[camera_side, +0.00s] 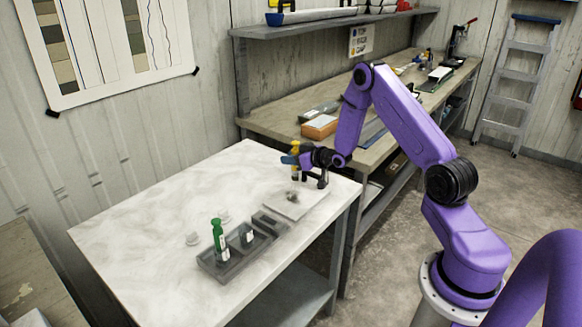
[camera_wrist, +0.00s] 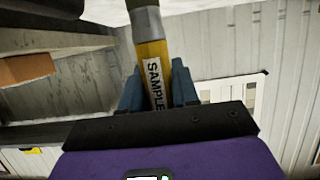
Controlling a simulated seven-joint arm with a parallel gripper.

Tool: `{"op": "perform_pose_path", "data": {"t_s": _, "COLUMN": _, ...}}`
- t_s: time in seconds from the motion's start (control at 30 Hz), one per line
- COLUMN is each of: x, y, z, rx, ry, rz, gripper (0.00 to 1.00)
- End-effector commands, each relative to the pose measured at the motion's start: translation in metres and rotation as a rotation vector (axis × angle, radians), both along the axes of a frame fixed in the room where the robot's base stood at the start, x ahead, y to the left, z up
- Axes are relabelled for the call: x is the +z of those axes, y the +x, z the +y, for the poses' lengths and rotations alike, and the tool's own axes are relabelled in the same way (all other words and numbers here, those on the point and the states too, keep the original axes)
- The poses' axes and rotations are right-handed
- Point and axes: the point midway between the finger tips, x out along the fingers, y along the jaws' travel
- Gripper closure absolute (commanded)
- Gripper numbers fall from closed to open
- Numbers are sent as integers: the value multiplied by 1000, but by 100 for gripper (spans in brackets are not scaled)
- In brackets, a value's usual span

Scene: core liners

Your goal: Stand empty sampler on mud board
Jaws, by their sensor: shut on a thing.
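My gripper (camera_side: 292,160) is shut on a yellow sampler (camera_side: 296,147). In the wrist view the blue fingers (camera_wrist: 158,88) close on both sides of the sampler (camera_wrist: 151,55), which has a white label reading "SAMPLE" and a grey end. In the side view the sampler looks roughly upright, near the far edge of the pale square mud board (camera_side: 309,205). I cannot tell whether its lower end touches anything. A dark mud patch (camera_side: 292,196) lies on the board. Whether the sampler is empty does not show.
A dark grey compartment tray (camera_side: 224,271) stands left of the board. It holds a green sampler (camera_side: 217,234) and a small dark item with a white label (camera_side: 247,236). Two pale round pieces (camera_side: 192,239) lie behind it. The white table's left part is clear.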

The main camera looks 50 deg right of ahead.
Motion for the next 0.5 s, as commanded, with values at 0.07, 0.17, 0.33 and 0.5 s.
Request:
{"op": "perform_pose_path", "data": {"t_s": 0.07, "x": -10, "y": 3, "z": -1, "rx": 1, "ry": 1, "rz": 3, "gripper": 100}}
{"op": "perform_pose_path", "data": {"t_s": 0.17, "x": -23, "y": 3, "z": -1, "rx": 0, "ry": 2, "rz": 3, "gripper": 100}}
{"op": "perform_pose_path", "data": {"t_s": 0.33, "x": -34, "y": 3, "z": -1, "rx": 1, "ry": 0, "rz": 0, "gripper": 100}}
{"op": "perform_pose_path", "data": {"t_s": 0.5, "x": -34, "y": 3, "z": -1, "rx": 0, "ry": 0, "rz": -1, "gripper": 100}}
